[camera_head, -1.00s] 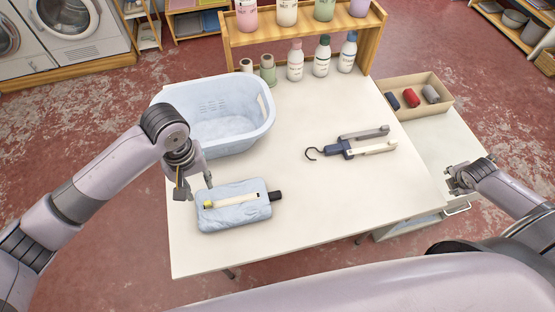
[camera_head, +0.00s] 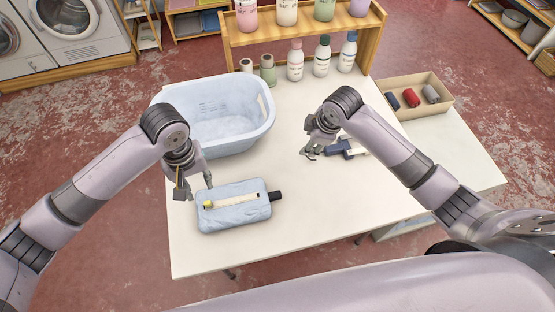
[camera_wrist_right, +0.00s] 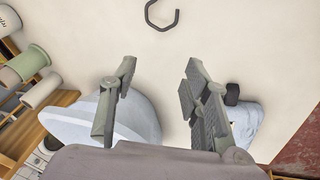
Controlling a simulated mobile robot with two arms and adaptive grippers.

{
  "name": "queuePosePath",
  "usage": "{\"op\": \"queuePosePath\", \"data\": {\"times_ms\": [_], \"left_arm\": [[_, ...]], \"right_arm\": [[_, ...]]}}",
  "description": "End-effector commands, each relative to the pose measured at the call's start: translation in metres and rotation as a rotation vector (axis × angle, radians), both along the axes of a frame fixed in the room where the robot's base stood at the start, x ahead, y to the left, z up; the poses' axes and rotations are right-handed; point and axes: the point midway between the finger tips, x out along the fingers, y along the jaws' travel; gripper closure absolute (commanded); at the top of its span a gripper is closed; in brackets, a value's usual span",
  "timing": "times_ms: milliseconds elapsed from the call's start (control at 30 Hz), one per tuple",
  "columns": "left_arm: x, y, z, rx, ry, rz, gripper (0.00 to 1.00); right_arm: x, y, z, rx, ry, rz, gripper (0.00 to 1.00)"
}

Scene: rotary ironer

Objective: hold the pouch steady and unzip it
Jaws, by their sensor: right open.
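The light blue pouch (camera_head: 240,215) lies flat on the table, with a cream zipper strip (camera_head: 236,201) along its top. A yellow-green piece (camera_head: 208,204) is at the strip's left end and a black tab (camera_head: 275,196) sticks out at the right end. My left gripper (camera_head: 194,187) is open at the pouch's upper left corner; I cannot tell whether it touches. My right gripper (camera_head: 310,152) is open and empty, up and right of the pouch. In the right wrist view its fingers (camera_wrist_right: 158,78) are apart, partly hiding the pouch (camera_wrist_right: 248,125); the black tab (camera_wrist_right: 232,93) shows there.
A light blue basin (camera_head: 235,140) stands behind the pouch. A bottle shelf (camera_head: 300,34) stands behind. The table's front is clear.

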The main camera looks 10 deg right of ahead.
Motion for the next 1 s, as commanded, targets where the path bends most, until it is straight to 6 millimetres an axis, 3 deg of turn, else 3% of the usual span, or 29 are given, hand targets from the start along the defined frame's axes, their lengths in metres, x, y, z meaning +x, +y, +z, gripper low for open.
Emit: {"op": "queuePosePath", "data": {"times_ms": [33, 200, 367, 533, 733, 1000], "left_arm": [[0.0, 0.0, 0.0, 0.0, 0.0, 0.0, 0.67], [0.0, 0.0, 0.0, 0.0, 0.0, 0.0, 0.67], [0.0, 0.0, 0.0, 0.0, 0.0, 0.0, 0.67], [0.0, 0.0, 0.0, 0.0, 0.0, 0.0, 0.67], [0.0, 0.0, 0.0, 0.0, 0.0, 0.0, 0.67], [0.0, 0.0, 0.0, 0.0, 0.0, 0.0, 0.67]], "right_arm": [[-0.008, 0.028, 0.011, -0.003, 0.041, 0.059, 0.57], [-0.046, 0.086, 0.038, -0.066, 0.176, 0.233, 0.57], [-0.072, 0.111, 0.06, -0.133, 0.248, 0.345, 0.57], [-0.083, 0.118, 0.067, -0.172, 0.28, 0.395, 0.57], [-0.086, 0.119, 0.047, -0.175, 0.289, 0.398, 0.57], [-0.086, 0.118, -0.006, -0.176, 0.289, 0.397, 0.57]]}}
